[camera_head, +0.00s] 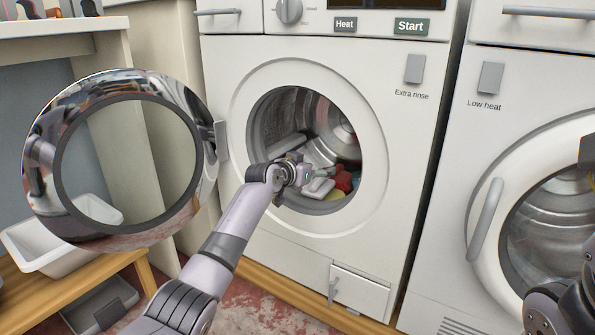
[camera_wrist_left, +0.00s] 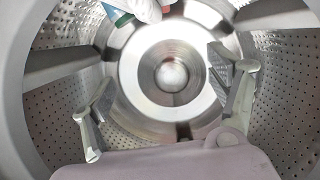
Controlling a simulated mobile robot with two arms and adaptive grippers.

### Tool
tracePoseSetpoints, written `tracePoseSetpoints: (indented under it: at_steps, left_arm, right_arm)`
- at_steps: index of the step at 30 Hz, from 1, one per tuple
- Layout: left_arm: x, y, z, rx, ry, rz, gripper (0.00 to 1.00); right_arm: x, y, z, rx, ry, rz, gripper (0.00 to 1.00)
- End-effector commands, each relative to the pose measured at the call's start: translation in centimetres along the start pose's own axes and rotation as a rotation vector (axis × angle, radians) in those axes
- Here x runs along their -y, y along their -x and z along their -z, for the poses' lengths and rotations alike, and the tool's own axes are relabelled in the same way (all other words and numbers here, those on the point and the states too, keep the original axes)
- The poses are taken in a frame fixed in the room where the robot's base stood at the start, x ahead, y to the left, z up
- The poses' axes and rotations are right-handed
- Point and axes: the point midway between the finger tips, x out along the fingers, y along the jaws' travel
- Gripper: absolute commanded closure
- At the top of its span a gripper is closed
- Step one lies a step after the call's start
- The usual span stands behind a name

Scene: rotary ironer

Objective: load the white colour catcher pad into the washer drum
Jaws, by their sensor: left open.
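The washer (camera_head: 325,55) stands in the middle with its round door (camera_head: 205,150) swung open to the left. My left arm reaches into the drum opening (camera_head: 340,120), and my left gripper (camera_head: 303,176) is just inside it. In the left wrist view the fingers (camera_wrist_left: 165,105) are spread apart with nothing between them. A pale, flat item that looks like the white pad (camera_head: 320,187) lies low in the drum beside the gripper. A white item (camera_wrist_left: 148,8), probably the same one, shows at the top edge of the wrist view, clear of the fingers.
Red and other coloured cloth (camera_head: 344,180) lies at the drum bottom. A second machine (camera_head: 455,150) with a closed door stands at the right. A white tub (camera_head: 40,250) sits on a wooden bench at the left. Part of my right arm (camera_head: 560,308) shows at the lower right.

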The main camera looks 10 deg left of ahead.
Motion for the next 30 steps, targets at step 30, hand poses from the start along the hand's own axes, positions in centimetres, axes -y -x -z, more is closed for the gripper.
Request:
tracePoseSetpoints:
  at_steps: [30]
  left_arm:
    - [0.0,9.3,0.0,0.000,0.001,0.001,0.19]
  right_arm:
    - [0.0,0.0,0.0,-0.001,0.000,0.001,0.60]
